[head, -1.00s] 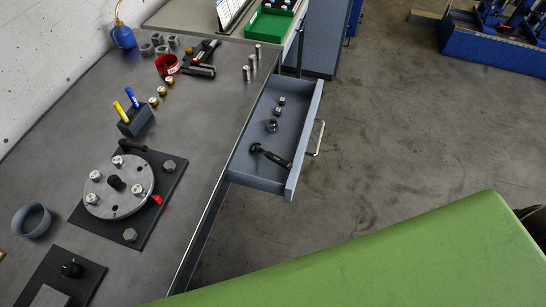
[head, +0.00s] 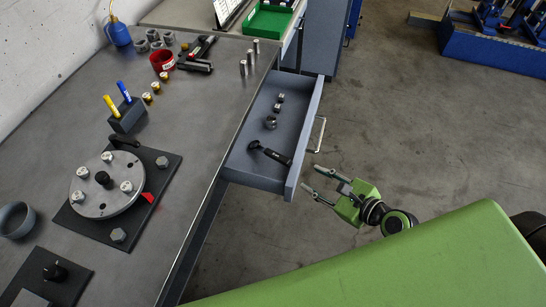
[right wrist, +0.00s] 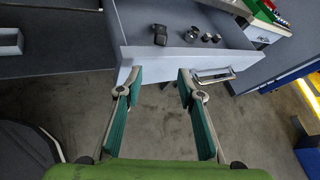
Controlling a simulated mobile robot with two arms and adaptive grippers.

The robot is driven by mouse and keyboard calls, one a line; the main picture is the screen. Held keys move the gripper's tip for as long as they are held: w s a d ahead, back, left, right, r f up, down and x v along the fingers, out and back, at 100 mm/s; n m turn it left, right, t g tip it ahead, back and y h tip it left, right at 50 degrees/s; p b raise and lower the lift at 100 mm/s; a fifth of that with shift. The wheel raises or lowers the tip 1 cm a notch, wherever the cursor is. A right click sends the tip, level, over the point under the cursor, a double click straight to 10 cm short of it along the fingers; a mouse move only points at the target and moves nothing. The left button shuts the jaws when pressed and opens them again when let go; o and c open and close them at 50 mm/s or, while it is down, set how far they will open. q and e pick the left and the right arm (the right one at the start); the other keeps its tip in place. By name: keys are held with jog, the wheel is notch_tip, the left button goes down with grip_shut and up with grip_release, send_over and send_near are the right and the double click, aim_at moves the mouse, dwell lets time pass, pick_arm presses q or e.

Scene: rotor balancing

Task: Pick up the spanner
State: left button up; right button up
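The spanner (head: 270,152) appears to be the dark tool with a ring-like end lying in the open drawer (head: 232,171) of the bench, near the drawer's front end. My right gripper (head: 311,179) is just outside the drawer's front panel, below the handle, with its fingers pointing toward the drawer. In the right wrist view the right gripper (right wrist: 158,78) is open and empty, with the drawer front ahead of it. A dark piece (right wrist: 160,34) inside the drawer there may be part of the spanner; I cannot tell. My left gripper is not in view.
Small metal pieces (head: 277,107) and a round knob (head: 270,122) lie farther back in the drawer. The drawer handle (head: 320,135) sticks out on its front. A rotor disc (head: 108,200) on a dark plate stands on the bench. The floor right of the drawer is clear.

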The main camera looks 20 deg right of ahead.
notch_tip(320, 180, up, 3)
jog(key=a+m, duration=0.1)
send_near(280, 157)
jog(key=shift+y, duration=0.3)
jog(key=x, duration=0.4)
jog(key=shift+w+d+f+p, duration=0.2)
jog(key=shift+d+f+p, duration=0.15)
jog(key=shift+f, duration=0.1)
jog(key=shift+x, duration=3.05)
jog(key=shift+s+a, duration=0.1)
jog(key=shift+a, duration=0.05)
jog(key=shift+r, duration=0.1)
jog(key=shift+c, duration=0.4)
grip_shut()
